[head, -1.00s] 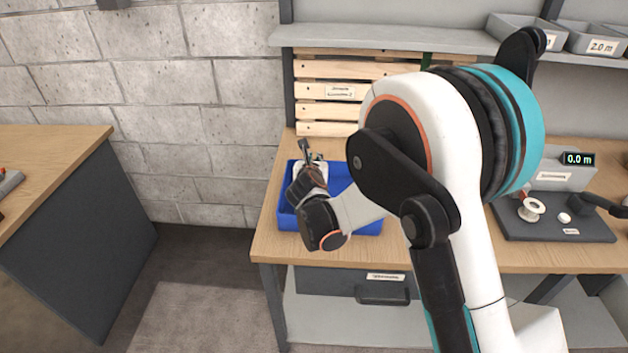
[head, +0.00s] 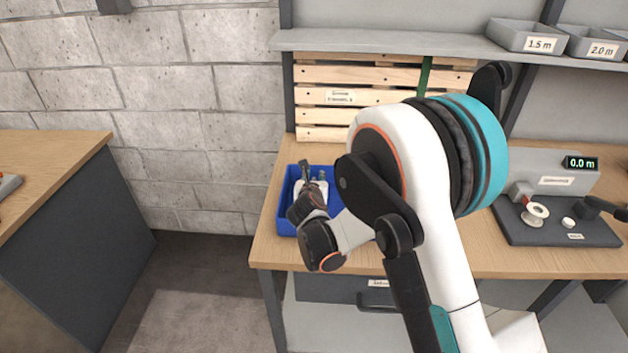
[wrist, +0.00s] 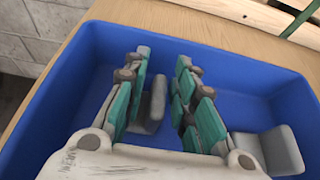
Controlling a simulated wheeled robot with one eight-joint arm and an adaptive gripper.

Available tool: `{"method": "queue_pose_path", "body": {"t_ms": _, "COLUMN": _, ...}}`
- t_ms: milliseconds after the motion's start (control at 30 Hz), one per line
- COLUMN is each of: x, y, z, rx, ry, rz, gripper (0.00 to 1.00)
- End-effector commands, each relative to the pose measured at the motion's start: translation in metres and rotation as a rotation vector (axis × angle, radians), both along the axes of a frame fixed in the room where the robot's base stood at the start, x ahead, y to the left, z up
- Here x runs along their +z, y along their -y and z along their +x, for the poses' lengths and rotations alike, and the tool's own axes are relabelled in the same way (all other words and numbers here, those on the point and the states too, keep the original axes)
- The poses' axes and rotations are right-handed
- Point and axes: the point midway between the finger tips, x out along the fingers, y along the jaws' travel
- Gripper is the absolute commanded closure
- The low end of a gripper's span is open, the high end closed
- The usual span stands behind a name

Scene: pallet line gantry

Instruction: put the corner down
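A blue bin (head: 284,226) sits at the left end of the workbench and also fills much of the wrist view (wrist: 95,45). My gripper (head: 313,170) is over the bin, pointing down into it. In the wrist view its two teal-padded fingers (wrist: 172,85) stand apart, open. A grey corner piece (wrist: 155,104) shows between them, close beside the left finger, with a gap to the right finger. A second grey corner (wrist: 281,149) lies at the right side of the bin. Whether the left finger touches the nearer corner I cannot tell.
A wooden slatted pallet (head: 345,115) with a green strap (head: 424,75) stands behind the bin. A shelf (head: 390,40) with grey bins (head: 525,36) runs above. A device with a 0.0 m display (head: 581,163) and a spool (head: 535,214) stand right.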

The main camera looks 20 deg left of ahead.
Motion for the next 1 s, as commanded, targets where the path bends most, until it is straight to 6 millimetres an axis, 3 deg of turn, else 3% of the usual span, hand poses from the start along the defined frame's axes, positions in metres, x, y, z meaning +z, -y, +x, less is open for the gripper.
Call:
{"method": "queue_pose_path", "body": {"t_ms": 433, "x": 0.006, "y": 0.001, "z": -0.006, "rx": 0.001, "ry": 0.000, "rz": 0.000, "gripper": 0.70}}
{"method": "queue_pose_path", "body": {"t_ms": 1000, "x": 0.046, "y": 0.023, "z": -0.096, "rx": 0.000, "ry": 0.000, "rz": 0.000, "gripper": 0.70}}
